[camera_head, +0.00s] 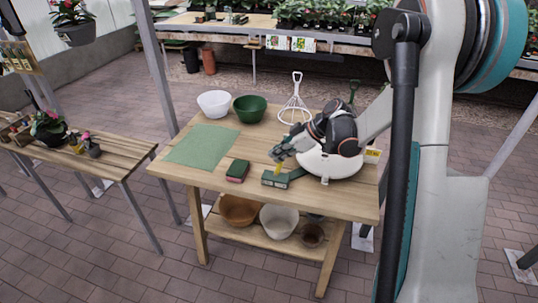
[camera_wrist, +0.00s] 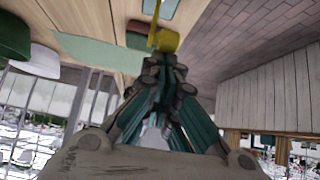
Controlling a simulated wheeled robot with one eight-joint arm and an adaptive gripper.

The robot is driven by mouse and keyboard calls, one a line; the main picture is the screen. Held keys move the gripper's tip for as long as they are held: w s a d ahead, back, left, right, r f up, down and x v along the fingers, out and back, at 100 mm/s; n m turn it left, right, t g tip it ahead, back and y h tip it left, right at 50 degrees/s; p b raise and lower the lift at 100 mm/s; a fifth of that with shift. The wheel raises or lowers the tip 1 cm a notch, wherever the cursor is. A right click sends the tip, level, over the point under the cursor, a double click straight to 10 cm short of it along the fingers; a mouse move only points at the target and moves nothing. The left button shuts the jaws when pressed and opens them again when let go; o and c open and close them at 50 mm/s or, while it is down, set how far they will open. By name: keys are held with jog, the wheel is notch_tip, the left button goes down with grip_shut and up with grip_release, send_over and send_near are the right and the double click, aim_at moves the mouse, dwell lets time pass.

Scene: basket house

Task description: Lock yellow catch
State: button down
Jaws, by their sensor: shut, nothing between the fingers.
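The yellow catch (camera_wrist: 166,41) shows in the wrist view just beyond my fingertips. In the head view it is a small yellow piece (camera_head: 278,168) at the green box-like fixture (camera_head: 283,179) near the table's front edge. My gripper (camera_wrist: 165,63) is shut and empty, with its fingertips close to the catch. Whether they touch it I cannot tell. In the head view my gripper (camera_head: 279,156) is above and behind the fixture. The catch's exact position is too small to tell there, and the wrist view hides part of its near side.
A dark box with a red edge (camera_head: 238,170) lies left of the fixture. A green mat (camera_head: 203,145), white bowl (camera_head: 214,103), green bowl (camera_head: 250,108) and white wire tool (camera_head: 295,102) lie on the wooden table (camera_head: 205,177). A white rounded object (camera_head: 330,166) is beneath my wrist.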

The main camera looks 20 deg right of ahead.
jog(key=shift+s+d, duration=0.15)
jog(key=shift+d, duration=0.05)
jog(key=shift+r, duration=0.15)
jog(key=shift+r+p, duration=0.55)
jog(key=shift+r, duration=0.1)
jog(key=shift+a+r, duration=0.15)
jog(key=shift+r, duration=0.05)
jog(key=s+d+f+p+v, duration=0.1)
jog(key=p+v, duration=0.3)
jog(key=v, duration=0.5)
jog(key=shift+d+f, duration=0.2)
